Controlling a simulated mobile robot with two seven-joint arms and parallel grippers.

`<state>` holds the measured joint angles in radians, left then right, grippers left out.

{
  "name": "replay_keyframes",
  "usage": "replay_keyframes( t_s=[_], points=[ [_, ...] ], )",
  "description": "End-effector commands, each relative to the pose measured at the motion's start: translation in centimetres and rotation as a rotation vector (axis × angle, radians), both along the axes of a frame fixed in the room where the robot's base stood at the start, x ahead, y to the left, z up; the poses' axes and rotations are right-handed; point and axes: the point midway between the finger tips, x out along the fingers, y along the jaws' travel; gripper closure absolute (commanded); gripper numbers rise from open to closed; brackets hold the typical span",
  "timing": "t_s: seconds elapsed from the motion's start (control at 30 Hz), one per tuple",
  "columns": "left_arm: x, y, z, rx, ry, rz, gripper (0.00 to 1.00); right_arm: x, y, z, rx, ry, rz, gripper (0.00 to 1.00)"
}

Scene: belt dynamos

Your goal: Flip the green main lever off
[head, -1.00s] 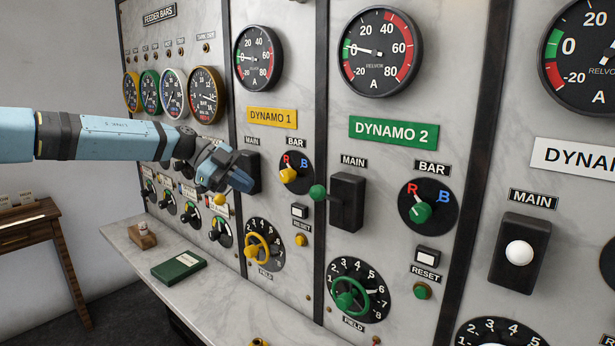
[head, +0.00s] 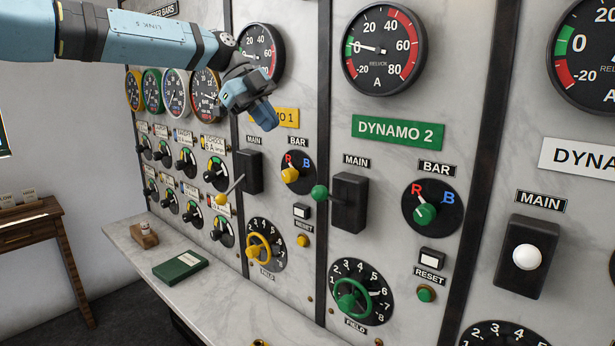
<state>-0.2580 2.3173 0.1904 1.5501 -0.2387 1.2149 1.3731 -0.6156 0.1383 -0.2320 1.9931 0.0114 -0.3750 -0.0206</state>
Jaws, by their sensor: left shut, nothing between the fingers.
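The green main lever (head: 320,193) is on the Dynamo 2 panel, under the green DYNAMO 2 plate (head: 398,133). Its green ball knob sticks out to the left of a black switch box (head: 348,203) marked MAIN. My left gripper (head: 268,121) is shut and empty. It is up and to the left of the green knob, in front of the yellow DYNAMO 1 plate (head: 289,117), covering part of it. It is apart from the lever. My right gripper is not in view.
The yellow main lever (head: 221,199) sticks out left of its box on the Dynamo 1 panel. A white main knob (head: 527,257) is at the right. A marble ledge (head: 225,297) runs below, with a green book (head: 180,266) on it.

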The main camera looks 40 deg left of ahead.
Motion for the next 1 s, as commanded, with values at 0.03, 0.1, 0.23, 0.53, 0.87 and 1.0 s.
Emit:
replay_keyframes(
  t_s=[0.03, 0.1, 0.23, 0.53, 0.87, 1.0],
  points=[
    [0.1, -0.2, -0.3, 0.0, 0.003, -0.002, 1.0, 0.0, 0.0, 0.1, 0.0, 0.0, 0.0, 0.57],
    [0.2, -0.7, -1.0, 0.0, 0.003, -0.002, 1.0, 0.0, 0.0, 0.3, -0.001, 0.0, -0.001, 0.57],
    [0.7, -2.1, -2.9, 0.0, 0.005, -0.002, 1.0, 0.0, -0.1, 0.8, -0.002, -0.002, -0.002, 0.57],
    [2.0, -5.7, -8.0, -0.001, 0.004, -0.002, 1.0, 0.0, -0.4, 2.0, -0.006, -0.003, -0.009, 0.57],
    [2.7, -7.6, -10.8, -0.001, 0.001, 0.0, 1.0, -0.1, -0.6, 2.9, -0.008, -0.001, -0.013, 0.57],
    [2.8, -7.7, -11.0, -0.001, 0.0, 0.0, 1.0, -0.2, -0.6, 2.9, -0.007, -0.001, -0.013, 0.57]
  ],
)
